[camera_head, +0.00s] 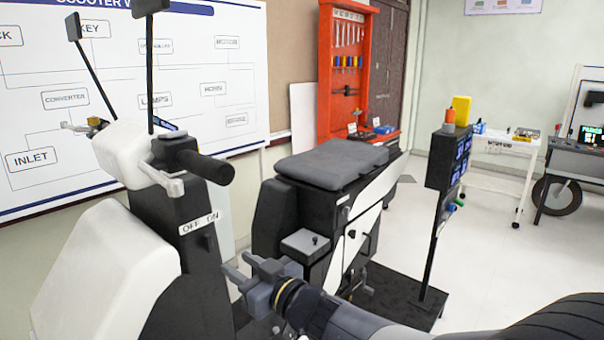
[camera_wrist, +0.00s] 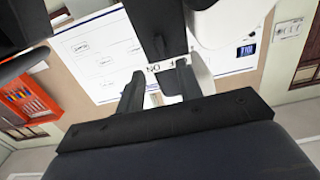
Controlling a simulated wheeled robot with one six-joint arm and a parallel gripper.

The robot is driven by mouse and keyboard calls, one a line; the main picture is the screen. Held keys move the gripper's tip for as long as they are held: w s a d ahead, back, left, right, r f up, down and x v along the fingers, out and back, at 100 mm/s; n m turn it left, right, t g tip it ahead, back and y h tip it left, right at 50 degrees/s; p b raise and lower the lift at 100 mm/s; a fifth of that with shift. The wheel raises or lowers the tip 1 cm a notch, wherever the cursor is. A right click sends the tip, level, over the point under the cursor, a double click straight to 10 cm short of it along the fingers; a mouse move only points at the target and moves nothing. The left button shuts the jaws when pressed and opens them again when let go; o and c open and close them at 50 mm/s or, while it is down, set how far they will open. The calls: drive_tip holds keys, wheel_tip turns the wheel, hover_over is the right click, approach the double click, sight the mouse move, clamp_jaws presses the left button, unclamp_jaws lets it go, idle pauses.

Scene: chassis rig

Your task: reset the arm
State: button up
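My gripper (camera_head: 238,265) is in the lower middle of the head view, in front of the scooter rig's black column (camera_head: 205,255). Its two fingers are apart, with nothing seen between them. In the wrist view the fingers (camera_wrist: 159,80) also stand apart, pointing toward the column with the OFF/ON label (camera_wrist: 166,65). The same OFF ON label (camera_head: 198,223) shows in the head view, with a small dark switch below it. A gap seems to separate the fingertips from the column, but I cannot tell how wide it is.
The scooter's seat (camera_head: 333,163) and body stand just beyond my gripper. A handlebar grip (camera_head: 207,167) juts out above it. A display stand (camera_head: 449,160) is to the right. Open floor (camera_head: 500,260) lies at the right, before a white table (camera_head: 503,148).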

drive_tip(key=x, duration=0.9)
drive_tip(key=shift+w+r, duration=0.1)
drive_tip(key=shift+r, duration=0.05)
drive_tip(key=m+p, duration=0.2)
drive_tip(key=shift+r+m, duration=0.1)
drive_tip(key=shift+m, duration=0.2)
drive_tip(key=m+p, duration=0.3)
drive_tip(key=m, duration=0.1)
drive_tip(key=m+p, duration=0.5)
drive_tip(key=shift+m+p, duration=0.3)
drive_tip(key=b, duration=0.2)
approach(210, 243)
drive_tip(key=shift+f+v, duration=0.15)
drive_tip(key=shift+v, duration=0.45)
drive_tip(key=shift+f+v, duration=0.15)
drive_tip(key=shift+v, duration=0.4)
drive_tip(key=shift+d, duration=0.15)
